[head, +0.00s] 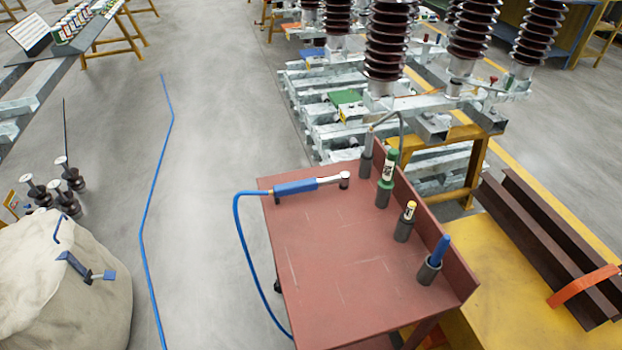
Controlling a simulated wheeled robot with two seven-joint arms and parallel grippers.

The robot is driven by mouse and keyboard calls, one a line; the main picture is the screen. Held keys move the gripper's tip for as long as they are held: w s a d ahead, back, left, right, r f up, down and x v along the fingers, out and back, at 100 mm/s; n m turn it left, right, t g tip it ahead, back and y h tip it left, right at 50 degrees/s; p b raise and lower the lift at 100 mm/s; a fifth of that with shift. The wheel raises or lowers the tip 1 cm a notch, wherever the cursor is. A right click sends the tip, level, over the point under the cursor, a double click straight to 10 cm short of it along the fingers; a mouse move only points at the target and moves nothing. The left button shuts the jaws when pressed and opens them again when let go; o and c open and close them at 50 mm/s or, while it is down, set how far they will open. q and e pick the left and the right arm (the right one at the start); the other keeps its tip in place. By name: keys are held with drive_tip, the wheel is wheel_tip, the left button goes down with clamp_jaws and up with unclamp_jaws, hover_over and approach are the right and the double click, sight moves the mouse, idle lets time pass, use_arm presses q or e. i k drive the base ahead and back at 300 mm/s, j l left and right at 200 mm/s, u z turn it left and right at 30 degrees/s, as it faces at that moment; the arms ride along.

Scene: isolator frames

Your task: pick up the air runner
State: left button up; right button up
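The air runner (308,186) looks like the tool with a blue handle and a silver ratchet head. It lies flat near the far left corner of the red cart top (350,262), its head pointing right. A blue hose (238,232) runs from its handle end over the cart's left edge and down. Neither of my grippers is in view.
Several holders with tools stand along the cart's right side, including a green-and-white bottle (388,166) and a blue-handled tool (439,251). A beige sack (75,295) sits at lower left. Insulators (386,45) stand behind. The cart's middle is clear.

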sight(279, 190)
drive_tip(key=i+j+z, duration=0.2)
drive_tip(key=j, duration=0.4)
drive_tip(key=j+z, duration=0.2)
drive_tip(key=j, duration=0.4)
drive_tip(key=i+j+z, duration=0.4)
drive_tip(key=j, duration=0.25)
drive_tip(key=i+j+z, duration=0.2)
drive_tip(key=j, duration=0.15)
drive_tip(key=i+j+z, duration=0.2)
drive_tip(key=j, duration=0.15)
drive_tip(key=i+j+z, duration=0.15)
drive_tip(key=j, duration=0.25)
drive_tip(key=i+j+z, duration=0.1)
drive_tip(key=j, duration=0.2)
drive_tip(key=i+j, duration=0.1)
drive_tip(key=j, duration=0.2)
drive_tip(key=z, duration=0.05)
